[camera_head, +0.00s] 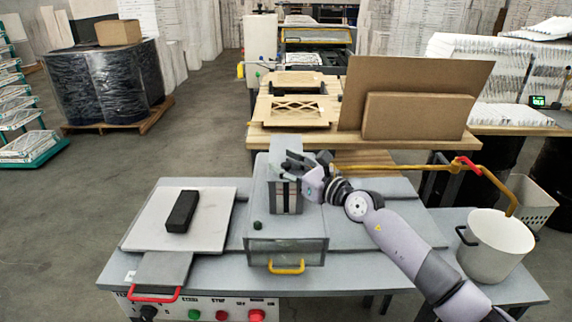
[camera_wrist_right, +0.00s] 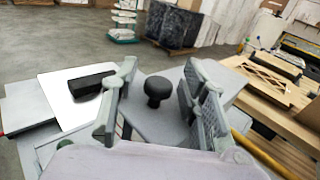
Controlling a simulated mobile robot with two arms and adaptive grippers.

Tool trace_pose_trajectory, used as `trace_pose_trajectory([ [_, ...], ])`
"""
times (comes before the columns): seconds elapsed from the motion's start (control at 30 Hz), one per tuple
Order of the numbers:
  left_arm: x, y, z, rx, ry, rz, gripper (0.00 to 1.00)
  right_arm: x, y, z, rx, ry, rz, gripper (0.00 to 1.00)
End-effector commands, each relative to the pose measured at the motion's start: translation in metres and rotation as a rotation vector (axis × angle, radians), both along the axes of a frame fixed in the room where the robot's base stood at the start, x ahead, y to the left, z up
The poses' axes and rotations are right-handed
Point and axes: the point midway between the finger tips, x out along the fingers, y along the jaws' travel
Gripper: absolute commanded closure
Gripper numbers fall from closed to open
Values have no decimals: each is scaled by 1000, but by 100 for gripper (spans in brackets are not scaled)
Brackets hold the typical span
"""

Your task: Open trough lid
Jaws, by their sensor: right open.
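The trough (camera_head: 287,247) is a grey box in the middle of the worktable, with a see-through front and a yellow handle (camera_head: 287,267) low on it. Its grey lid (camera_head: 262,193) lies flat on top and looks closed. A small dark knob (camera_head: 257,225) stands on the lid near the front left; in the right wrist view a round black knob (camera_wrist_right: 158,82) shows on a grey panel. My right gripper (camera_head: 290,168) is above the back part of the trough, open and empty. In its wrist view the knob appears between the spread fingers (camera_wrist_right: 158,100), apart from them. My left gripper is not visible.
A white board (camera_head: 150,230) with a black block (camera_head: 182,211) lies left of the trough. A red handle (camera_head: 155,296) is at the front left. A white pot (camera_head: 495,248) under a yellow pipe stands right. Cardboard panels (camera_head: 418,117) stand on the wooden table behind.

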Motion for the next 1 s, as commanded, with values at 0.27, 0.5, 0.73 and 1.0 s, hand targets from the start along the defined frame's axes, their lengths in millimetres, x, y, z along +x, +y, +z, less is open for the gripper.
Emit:
trace_pose_trajectory([
  [0.27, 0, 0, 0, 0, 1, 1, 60, 1, 1, 0, 0, 0, 1, 60],
  [0.5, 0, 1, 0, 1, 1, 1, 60, 1, 1, 0, 1, 1, 1, 75],
  [0.73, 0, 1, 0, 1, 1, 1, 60, 1, 1, 0, 1, 1, 1, 90],
  [1.0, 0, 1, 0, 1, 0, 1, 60, 1, 1, 0, 1, 1, 0, 100],
])
